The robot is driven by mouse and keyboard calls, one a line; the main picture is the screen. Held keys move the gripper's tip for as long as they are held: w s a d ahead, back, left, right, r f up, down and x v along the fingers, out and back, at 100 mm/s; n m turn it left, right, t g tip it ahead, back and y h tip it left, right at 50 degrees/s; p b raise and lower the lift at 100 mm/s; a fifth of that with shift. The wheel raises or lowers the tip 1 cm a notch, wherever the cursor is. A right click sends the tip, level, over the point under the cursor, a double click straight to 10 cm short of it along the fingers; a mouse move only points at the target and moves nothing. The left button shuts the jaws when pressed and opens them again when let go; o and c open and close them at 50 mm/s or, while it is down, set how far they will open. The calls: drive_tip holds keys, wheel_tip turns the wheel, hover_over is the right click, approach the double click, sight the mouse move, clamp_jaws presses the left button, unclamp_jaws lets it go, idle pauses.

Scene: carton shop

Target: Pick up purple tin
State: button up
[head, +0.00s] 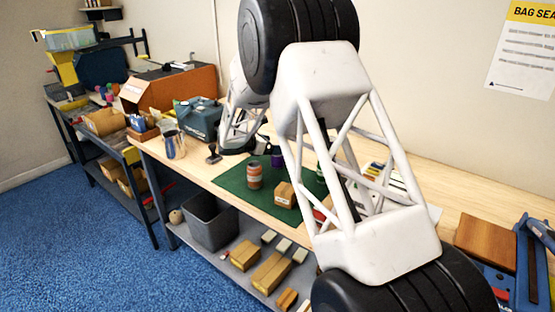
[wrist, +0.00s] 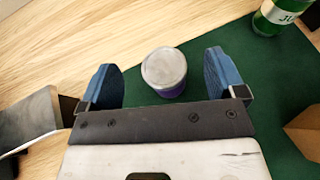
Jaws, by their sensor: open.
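The purple tin (wrist: 172,92) stands upright in the wrist view, its round grey lid facing the camera and a strip of purple side showing below. In the head view a small purple patch of the tin (head: 277,160) shows on the green mat (head: 232,183), partly hidden by my arm. My gripper (wrist: 161,66) is open, with one blue finger on each side of the tin. Gaps show between the tin and both fingers. The fingers are hard to make out in the head view.
A green-and-white jar (wrist: 275,15) stands beyond the right finger. A cardboard box (wrist: 305,130) is at the right; a grey object (wrist: 30,118) is at the left. An orange-brown jar (head: 254,176) and a small carton (head: 285,194) stand on the mat.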

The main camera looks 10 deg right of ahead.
sight(278, 158)
drive_tip(key=shift+f, duration=0.1)
drive_tip(key=shift+f, duration=0.55)
wheel_tip(278, 158, down, 2)
drive_tip(key=shift+x, duration=1)
drive_tip(key=shift+w+d+f, duration=0.25)
drive_tip(key=shift+d+f, duration=0.05)
drive_tip(key=shift+d, duration=0.1)
drive_tip(key=c, duration=1.1)
drive_tip(key=shift+r, duration=0.1)
